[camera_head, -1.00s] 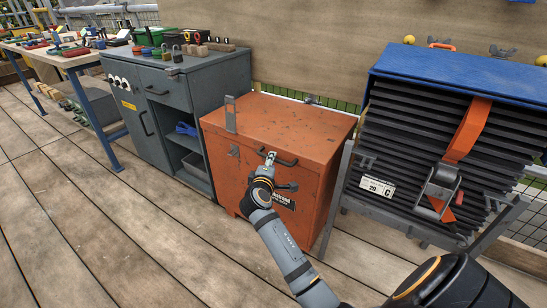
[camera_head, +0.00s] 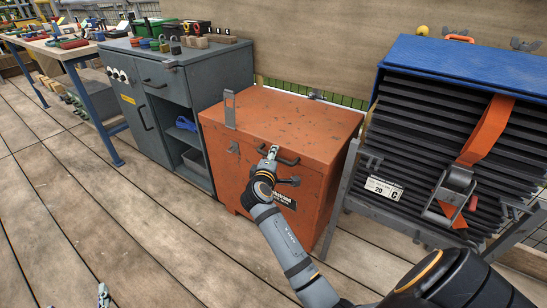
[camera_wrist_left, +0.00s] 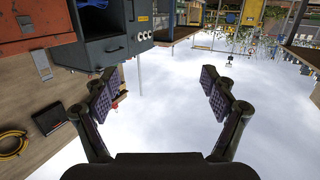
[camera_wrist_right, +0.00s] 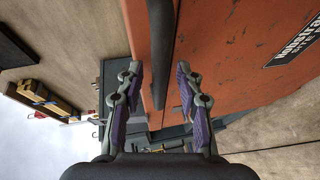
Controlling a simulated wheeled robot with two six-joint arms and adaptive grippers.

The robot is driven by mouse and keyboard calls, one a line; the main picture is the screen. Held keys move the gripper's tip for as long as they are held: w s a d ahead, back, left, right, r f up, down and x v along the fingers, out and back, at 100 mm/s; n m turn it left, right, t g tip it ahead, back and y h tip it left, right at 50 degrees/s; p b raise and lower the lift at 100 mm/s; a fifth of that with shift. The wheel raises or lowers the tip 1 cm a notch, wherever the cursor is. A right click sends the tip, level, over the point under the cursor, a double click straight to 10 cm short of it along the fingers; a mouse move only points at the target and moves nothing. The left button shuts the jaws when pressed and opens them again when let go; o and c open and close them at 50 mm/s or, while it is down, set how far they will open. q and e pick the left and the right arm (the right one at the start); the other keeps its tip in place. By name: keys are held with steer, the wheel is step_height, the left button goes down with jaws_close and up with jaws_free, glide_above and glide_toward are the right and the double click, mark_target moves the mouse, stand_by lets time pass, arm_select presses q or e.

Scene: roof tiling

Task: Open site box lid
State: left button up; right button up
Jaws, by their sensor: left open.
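The orange site box (camera_head: 262,185) stands on the deck with its lid (camera_head: 290,115) down. A grey hasp (camera_head: 230,109) sticks up at the lid's left front edge. A dark bar handle (camera_head: 290,161) is on the upper front; it also shows in the right wrist view (camera_wrist_right: 158,45). My right gripper (camera_head: 270,153) is at the handle's left end. In the right wrist view its fingers (camera_wrist_right: 159,75) are apart, with the bar between them and gaps beside it. My left gripper (camera_wrist_left: 160,80) is open and empty; only its tip (camera_head: 103,293) shows at the head view's bottom left.
A grey cabinet (camera_head: 190,85) with tools on top stands close left of the box. A rack of dark tiles (camera_head: 440,150) with an orange strap stands close on the right. A workbench (camera_head: 75,50) is at the far left. The plank deck (camera_head: 70,210) in front is clear.

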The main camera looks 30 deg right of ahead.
jaws_close()
stand_by(0.3)
